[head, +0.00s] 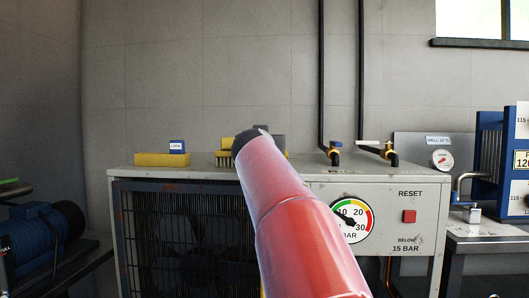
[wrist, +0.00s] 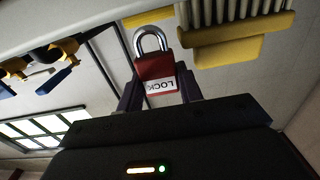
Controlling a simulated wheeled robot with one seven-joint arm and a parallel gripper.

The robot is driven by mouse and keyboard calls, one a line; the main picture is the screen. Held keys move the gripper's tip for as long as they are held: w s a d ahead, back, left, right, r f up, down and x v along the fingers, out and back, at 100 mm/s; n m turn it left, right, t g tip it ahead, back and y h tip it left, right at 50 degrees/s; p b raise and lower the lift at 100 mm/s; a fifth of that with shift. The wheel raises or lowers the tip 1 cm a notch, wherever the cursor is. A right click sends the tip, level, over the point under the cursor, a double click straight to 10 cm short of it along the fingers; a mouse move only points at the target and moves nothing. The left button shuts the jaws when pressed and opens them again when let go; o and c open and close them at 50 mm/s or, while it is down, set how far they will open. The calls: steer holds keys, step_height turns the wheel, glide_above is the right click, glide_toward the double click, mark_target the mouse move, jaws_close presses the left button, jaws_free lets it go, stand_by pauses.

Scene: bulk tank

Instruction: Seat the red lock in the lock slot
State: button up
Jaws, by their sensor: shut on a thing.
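The red lock (wrist: 155,67) shows in the wrist view, with a silver shackle and a white label reading LOCK, upside down in the picture. My gripper (wrist: 160,89) is shut on its body, one dark finger on each side, with the shackle pointing away from the gripper. In the head view my own red arm hides the lock and most of the gripper. I cannot make out for certain which part is the lock slot.
Pipes with valves (head: 335,155) stand behind right. The front has a gauge (head: 352,221) and red button (head: 409,216).

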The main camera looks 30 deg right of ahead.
steer(key=shift+f, duration=0.65)
steer(key=shift+r, duration=0.15)
steer(key=shift+f, duration=0.2)
steer(key=o, duration=1)
steer(key=shift+o, duration=0.2)
steer(key=shift+r, duration=0.1)
